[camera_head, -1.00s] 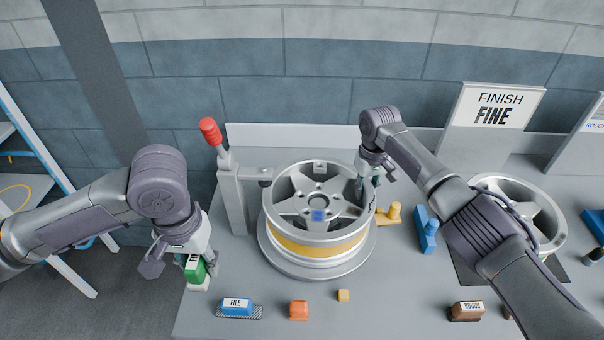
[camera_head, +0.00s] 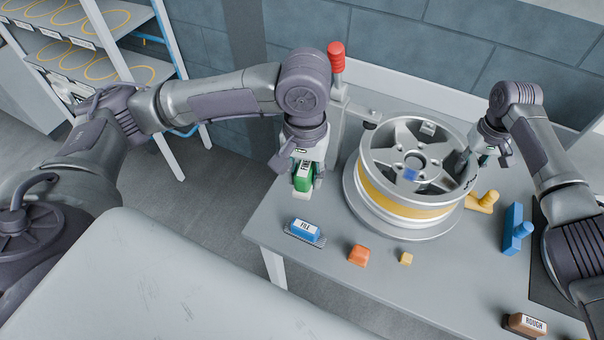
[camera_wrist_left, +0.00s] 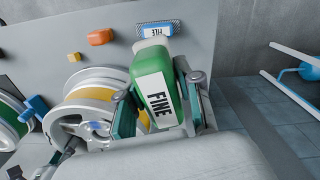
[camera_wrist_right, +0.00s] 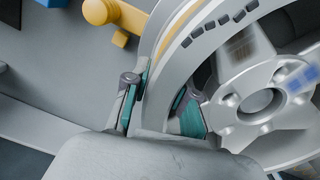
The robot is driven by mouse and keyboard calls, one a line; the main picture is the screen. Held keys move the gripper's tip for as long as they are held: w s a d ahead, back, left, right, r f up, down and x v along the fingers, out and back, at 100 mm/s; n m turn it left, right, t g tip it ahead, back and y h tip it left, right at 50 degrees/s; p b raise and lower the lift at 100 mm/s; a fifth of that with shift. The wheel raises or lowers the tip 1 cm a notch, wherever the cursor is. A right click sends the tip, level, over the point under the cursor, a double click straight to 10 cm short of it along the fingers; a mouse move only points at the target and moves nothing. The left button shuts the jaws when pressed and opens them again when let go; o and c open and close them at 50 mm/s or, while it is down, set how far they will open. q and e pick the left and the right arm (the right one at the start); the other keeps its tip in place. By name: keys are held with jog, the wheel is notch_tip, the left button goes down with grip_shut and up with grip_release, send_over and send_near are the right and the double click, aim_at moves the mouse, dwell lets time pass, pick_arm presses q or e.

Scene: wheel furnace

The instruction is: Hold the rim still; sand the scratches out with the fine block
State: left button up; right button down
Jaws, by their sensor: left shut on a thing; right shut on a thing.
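The silver wheel rim (camera_head: 410,205) with a yellow band lies face up on a round turntable base on the bench. My right gripper (camera_head: 474,163) is shut on the rim's right edge; in the right wrist view its fingers (camera_wrist_right: 163,112) straddle the rim wall. A row of dark marks (camera_wrist_right: 220,30) shows along the rim near them; I cannot tell whether these are scratches. My left gripper (camera_head: 303,172) is shut on the green block labelled FINE (camera_wrist_left: 156,95). It holds the block left of the rim, apart from it, near the bench's left edge.
A red-handled clamp post (camera_head: 338,110) stands between my left gripper and the rim. A blue FILE block (camera_head: 305,231), orange block (camera_head: 359,255), small yellow block (camera_head: 406,258) and brown ROUGH block (camera_head: 525,324) lie in front. Yellow (camera_head: 484,200) and blue (camera_head: 516,230) pieces lie right.

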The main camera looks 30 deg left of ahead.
aim_at(395, 190)
pick_arm(q)
jog(key=w+d+n, duration=0.3)
jog(key=d, duration=0.1)
jog(key=w+d+n, duration=0.3)
jog(key=d+n, duration=0.1)
jog(key=d, duration=0.1)
jog(key=w+d+n, duration=0.4)
jog(key=d, duration=0.1)
jog(key=shift+d, duration=0.2)
jog(key=shift+w+d+f+n, duration=0.1)
jog(key=shift+d+f+n, duration=0.05)
jog(key=shift+n, duration=0.25)
jog(key=shift+f, duration=1.5)
jog(key=shift+f, duration=0.45)
jog(key=shift+w+a, duration=0.2)
jog(key=shift+a, duration=0.35)
jog(key=shift+w+a, duration=0.15)
jog(key=shift+a, duration=0.35)
jog(key=shift+s+d+f, duration=0.1)
jog(key=shift+s+d, duration=0.15)
jog(key=shift+d, duration=0.45)
jog(key=shift+s+d+f, duration=0.1)
jog(key=shift+s+d, duration=0.2)
jog(key=shift+d, duration=0.35)
jog(key=shift+s+d, duration=0.25)
jog(key=shift+d, duration=0.45)
jog(key=shift+a, duration=0.1)
